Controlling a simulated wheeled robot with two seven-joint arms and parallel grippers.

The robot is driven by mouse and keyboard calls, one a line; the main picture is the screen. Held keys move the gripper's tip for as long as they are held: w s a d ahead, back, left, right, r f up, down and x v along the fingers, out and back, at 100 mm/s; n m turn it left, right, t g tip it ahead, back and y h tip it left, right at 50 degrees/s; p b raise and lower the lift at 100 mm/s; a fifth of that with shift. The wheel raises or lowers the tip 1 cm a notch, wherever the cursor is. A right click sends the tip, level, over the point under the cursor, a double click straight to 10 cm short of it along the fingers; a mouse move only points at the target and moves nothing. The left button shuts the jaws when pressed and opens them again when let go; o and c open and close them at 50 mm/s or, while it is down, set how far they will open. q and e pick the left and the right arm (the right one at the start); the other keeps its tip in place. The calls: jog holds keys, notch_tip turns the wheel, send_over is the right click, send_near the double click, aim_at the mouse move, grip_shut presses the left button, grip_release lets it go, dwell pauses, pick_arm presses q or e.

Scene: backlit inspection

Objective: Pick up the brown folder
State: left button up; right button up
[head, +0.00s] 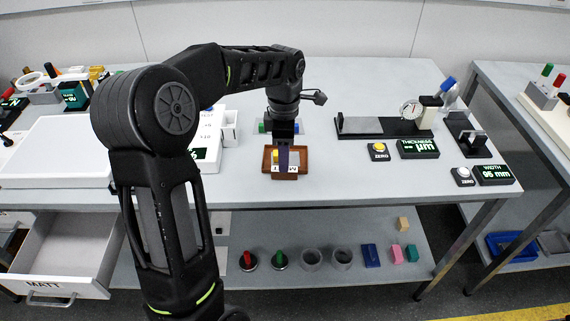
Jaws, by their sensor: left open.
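A small brown, tray-like object (298,170) lies near the front edge of the workbench; it is the only brown thing that could be the folder, though I cannot tell that it is one. A yellow piece (275,156) and a white lettered label (286,169) show on it. My left gripper (283,165) points down right over its middle, open, with a dark bluish finger hiding part of it. I cannot tell whether the fingers touch it. My right gripper is out of view.
A thickness gauge (375,127) and its display (418,148) stand to the right, beside a yellow button (379,149). A white panel (60,150) lies at left, above an open drawer (60,245) marked MATT. Several small parts and blocks sit on the lower shelf (320,273).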

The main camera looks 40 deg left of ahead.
aim_at(293, 172)
pick_arm(q)
notch_tip(293, 172, down, 4)
jog(key=shift+w+a+f+p, duration=0.1)
jog(key=shift+w+f+p, duration=0.05)
jog(key=shift+p, duration=0.25)
dwell(0.3)
grip_shut()
dwell(0.4)
